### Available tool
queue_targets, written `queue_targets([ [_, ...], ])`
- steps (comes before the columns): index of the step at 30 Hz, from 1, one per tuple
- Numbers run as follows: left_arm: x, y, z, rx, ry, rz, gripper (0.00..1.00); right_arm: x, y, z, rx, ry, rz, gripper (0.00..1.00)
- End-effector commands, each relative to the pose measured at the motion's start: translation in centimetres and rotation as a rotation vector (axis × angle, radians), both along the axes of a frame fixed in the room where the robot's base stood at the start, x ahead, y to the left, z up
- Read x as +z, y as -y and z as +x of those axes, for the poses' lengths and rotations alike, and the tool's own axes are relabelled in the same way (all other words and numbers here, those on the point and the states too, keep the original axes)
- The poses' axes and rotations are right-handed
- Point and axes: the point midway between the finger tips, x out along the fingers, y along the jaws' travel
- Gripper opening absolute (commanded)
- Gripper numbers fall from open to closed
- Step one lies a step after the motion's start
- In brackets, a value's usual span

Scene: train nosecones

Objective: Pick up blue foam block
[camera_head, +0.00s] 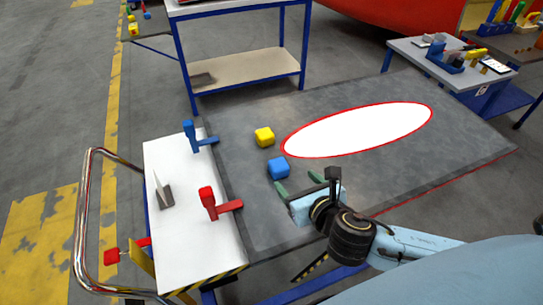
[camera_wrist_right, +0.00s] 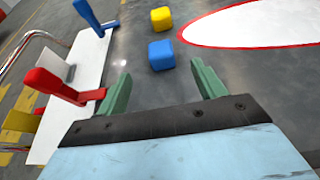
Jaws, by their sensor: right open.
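The blue foam block (camera_head: 278,168) sits on the dark grey table top (camera_head: 240,215), just in front of a yellow block (camera_head: 264,137). My right gripper (camera_head: 297,184) is open and empty, close to the blue block on its near right side in the head view. In the right wrist view the blue block (camera_wrist_right: 162,55) lies ahead, beyond the two green fingertips (camera_wrist_right: 158,80) and between their lines. The yellow block (camera_wrist_right: 161,19) is behind it. No contact between the fingers and the blue block shows. My left gripper is not in view.
A white side table (camera_head: 180,235) at the left holds blue (camera_head: 191,137) and red (camera_head: 209,203) clamps and a grey bracket (camera_head: 164,192). A white oval with a red rim (camera_head: 358,129) is on the table top. A shelf (camera_head: 245,68) stands behind.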

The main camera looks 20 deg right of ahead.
Motion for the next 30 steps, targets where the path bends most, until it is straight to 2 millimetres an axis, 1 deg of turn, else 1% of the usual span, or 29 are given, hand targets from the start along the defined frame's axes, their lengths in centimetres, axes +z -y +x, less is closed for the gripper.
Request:
queue_targets([
  [3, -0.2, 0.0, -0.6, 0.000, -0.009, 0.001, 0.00, -0.8, 0.0, 2.0, -0.001, 0.001, 0.001, 0.69],
  [6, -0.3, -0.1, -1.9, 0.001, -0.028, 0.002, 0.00, -1.7, 0.1, 3.9, -0.001, 0.001, 0.001, 0.69],
  [9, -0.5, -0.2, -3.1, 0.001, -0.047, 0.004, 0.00, -2.4, 0.1, 5.4, -0.002, 0.000, 0.001, 0.69],
  [11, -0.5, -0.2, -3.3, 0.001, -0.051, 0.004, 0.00, -2.7, 0.2, 6.1, -0.002, -0.001, 0.001, 0.69],
  [14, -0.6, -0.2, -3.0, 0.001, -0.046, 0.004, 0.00, -3.0, 0.2, 6.7, 0.000, -0.001, 0.001, 0.69],
  [17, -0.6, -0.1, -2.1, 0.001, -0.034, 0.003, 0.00, -3.2, 0.2, 7.2, -0.001, -0.001, 0.002, 0.69],
  [21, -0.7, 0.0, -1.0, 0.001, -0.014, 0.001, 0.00, -4.2, 0.2, 8.7, -0.002, -0.001, 0.003, 0.69],
  [27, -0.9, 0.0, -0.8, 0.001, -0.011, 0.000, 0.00, -5.4, 0.2, 10.9, -0.001, -0.002, 0.003, 0.69],
  [30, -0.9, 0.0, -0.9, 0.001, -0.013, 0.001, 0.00, -5.6, 0.2, 11.3, 0.000, -0.002, 0.003, 0.69],
])
